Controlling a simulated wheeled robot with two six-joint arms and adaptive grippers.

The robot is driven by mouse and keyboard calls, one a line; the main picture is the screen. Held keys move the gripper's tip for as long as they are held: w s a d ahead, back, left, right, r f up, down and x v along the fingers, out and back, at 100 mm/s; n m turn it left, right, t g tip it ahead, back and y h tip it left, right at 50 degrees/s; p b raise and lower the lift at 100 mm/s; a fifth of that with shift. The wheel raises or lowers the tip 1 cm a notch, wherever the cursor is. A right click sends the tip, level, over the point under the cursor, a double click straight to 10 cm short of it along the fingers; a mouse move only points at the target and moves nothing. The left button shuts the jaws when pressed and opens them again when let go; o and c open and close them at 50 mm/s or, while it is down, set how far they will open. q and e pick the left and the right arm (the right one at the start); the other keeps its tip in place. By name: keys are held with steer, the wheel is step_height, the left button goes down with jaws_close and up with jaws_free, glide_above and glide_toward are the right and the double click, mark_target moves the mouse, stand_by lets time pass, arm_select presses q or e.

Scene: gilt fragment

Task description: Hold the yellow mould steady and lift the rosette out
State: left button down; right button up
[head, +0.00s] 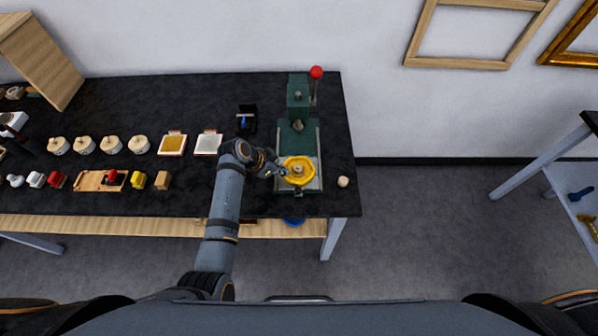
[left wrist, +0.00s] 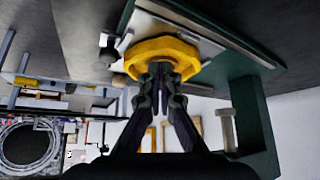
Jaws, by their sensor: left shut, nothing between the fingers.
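The yellow mould (head: 306,181) is a round ring-like dish on the plate of a green press at the right end of the black bench. A small pale piece (head: 298,169) shows in its middle; I cannot tell if this is the rosette. My left gripper (head: 279,170) is at the mould's left rim, shut and empty. In the left wrist view the closed fingertips (left wrist: 161,68) are at the near edge of the mould (left wrist: 165,50), whose inside is hidden there. I cannot tell whether they touch it. My right gripper is not in view.
The green press (head: 298,100) with a red-knobbed lever (head: 316,73) rises behind the mould. A pale ball-like piece (head: 343,182) lies to its right. Left are two small trays (head: 172,143) (head: 207,143), a black holder (head: 246,118) and several round pale pieces.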

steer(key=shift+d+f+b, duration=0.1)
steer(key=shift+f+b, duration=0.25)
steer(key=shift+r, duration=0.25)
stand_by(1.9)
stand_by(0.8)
